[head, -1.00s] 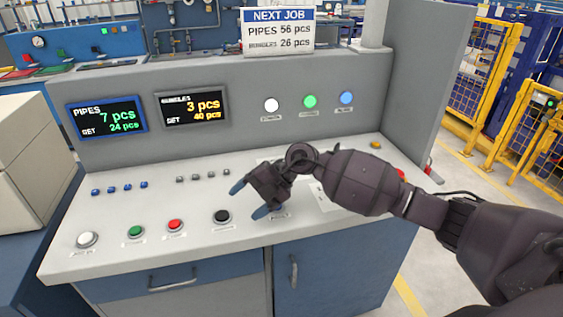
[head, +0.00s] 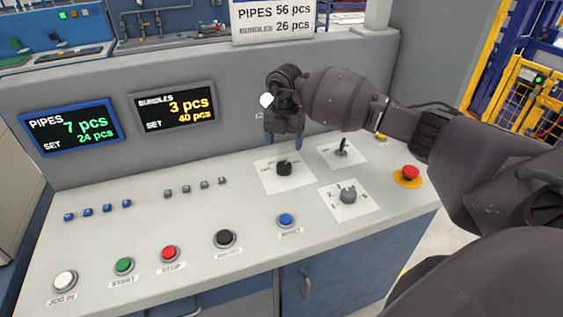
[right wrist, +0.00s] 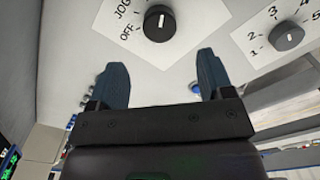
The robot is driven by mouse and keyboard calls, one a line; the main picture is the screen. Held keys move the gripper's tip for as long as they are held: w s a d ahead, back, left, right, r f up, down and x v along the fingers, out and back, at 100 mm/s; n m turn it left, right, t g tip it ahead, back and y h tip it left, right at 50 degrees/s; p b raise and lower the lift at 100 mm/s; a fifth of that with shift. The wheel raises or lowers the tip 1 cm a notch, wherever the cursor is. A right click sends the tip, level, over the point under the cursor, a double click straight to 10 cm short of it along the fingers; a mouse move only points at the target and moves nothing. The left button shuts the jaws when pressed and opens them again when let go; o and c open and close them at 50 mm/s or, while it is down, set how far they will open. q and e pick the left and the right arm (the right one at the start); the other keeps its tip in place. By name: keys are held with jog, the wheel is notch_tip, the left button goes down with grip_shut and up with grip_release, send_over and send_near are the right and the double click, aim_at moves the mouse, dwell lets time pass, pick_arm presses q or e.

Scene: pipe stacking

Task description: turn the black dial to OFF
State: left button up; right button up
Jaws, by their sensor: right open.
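The black dial (head: 284,168) sits on a white label plate on the console's sloped top. In the right wrist view the dial (right wrist: 159,23) is just beyond my fingertips, roughly centred between them. The words OFF and JOG are printed on its left there. A light mark shows on the dial, but I cannot tell for sure which label it points to. My right gripper (head: 283,142) is open and empty, fingers pointing down, above and slightly behind the dial. It also shows in the right wrist view (right wrist: 162,62). My left gripper is not in view.
A grey numbered dial (head: 348,194), a toggle lever (head: 342,149) and a red emergency button (head: 409,174) are close on the right. A blue button (head: 286,220) and a black button (head: 225,238) lie in front. The console's upright panel (head: 225,128) stands behind.

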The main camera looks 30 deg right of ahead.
aim_at(284, 164)
notch_tip(284, 164, down, 8)
jog(key=shift+r, duration=0.1)
jog(key=shift+f, duration=0.55)
jog(key=c, duration=0.9)
